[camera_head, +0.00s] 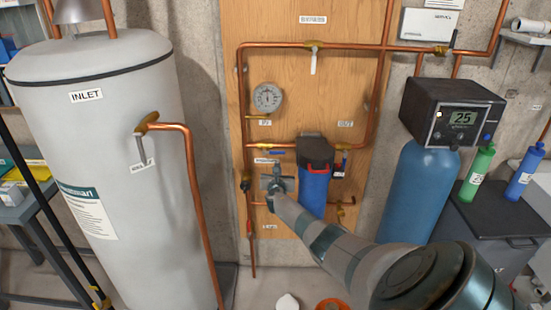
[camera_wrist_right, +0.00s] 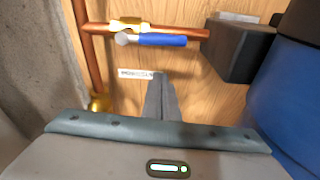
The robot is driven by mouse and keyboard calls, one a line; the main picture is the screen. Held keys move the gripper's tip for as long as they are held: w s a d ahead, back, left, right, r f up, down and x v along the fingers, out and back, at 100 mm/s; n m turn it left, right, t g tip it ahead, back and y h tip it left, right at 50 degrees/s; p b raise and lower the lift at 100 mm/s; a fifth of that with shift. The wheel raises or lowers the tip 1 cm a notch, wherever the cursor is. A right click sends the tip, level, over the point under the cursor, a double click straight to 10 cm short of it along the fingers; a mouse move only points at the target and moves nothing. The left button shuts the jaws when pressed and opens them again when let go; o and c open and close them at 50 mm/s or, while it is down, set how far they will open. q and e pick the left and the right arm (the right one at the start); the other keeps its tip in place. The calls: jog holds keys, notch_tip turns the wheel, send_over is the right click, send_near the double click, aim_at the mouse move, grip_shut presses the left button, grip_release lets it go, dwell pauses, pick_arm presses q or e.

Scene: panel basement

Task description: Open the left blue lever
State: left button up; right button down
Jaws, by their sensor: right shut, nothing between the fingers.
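The left blue lever (camera_wrist_right: 163,40) sits on a brass valve (camera_wrist_right: 128,25) on a horizontal copper pipe. It lies nearly parallel to the pipe, its blue handle pointing right; in the head view (camera_head: 277,152) it is small, left of the blue filter. My right gripper (camera_head: 277,172) is just below the lever in the head view. In the right wrist view its fingers (camera_wrist_right: 162,80) are shut and empty, their tips below the blue handle in the picture with a visible gap. My left gripper is not in view.
The blue filter housing (camera_head: 314,190) with a dark cap stands close right of my right gripper. A vertical copper pipe (camera_wrist_right: 86,60) runs left of the valve. A large white tank (camera_head: 100,170) is left; a blue cylinder (camera_head: 415,195) is right.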

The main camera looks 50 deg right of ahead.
jog(key=p+v, duration=0.2)
jog(key=v, duration=0.7)
jog(key=shift+r, duration=0.2)
jog(key=shift+f, duration=0.1)
dwell(0.4)
jog(key=s+a+f+m+g+y+b, duration=0.1)
jog(key=s+a+f+m+g+y, duration=0.15)
jog(key=s+a+f, duration=0.75)
jog(key=s+a+f+m+g+y+b, duration=0.1)
jog(key=s+a+f+m+y, duration=0.25)
jog(key=f, duration=1.35)
jog(key=s+a+f+m+g+y+b, duration=0.1)
jog(key=s+a+f+m+g, duration=0.3)
jog(key=s+f, duration=0.7)
jog(key=s+a+f+m+y, duration=0.1)
jog(key=s+a+f+m, duration=0.3)
jog(key=s+a+f, duration=0.3)
jog(key=s+a+f+m+g+y+b, duration=0.1)
jog(key=s+a+f+m, duration=0.3)
jog(key=s+a, duration=0.7)
jog(key=s+a+f+m+g+y+b, duration=0.1)
jog(key=s+a+f+m+y, duration=0.2)
jog(key=s+a+f, duration=0.6)
jog(key=s+m, duration=0.1)
jog(key=s, duration=0.8)
jog(key=shift+a+f+m, duration=0.25)
jog(key=shift+f+m, duration=0.05)
jog(key=shift+m, duration=0.1)
jog(key=shift+s, duration=0.2)
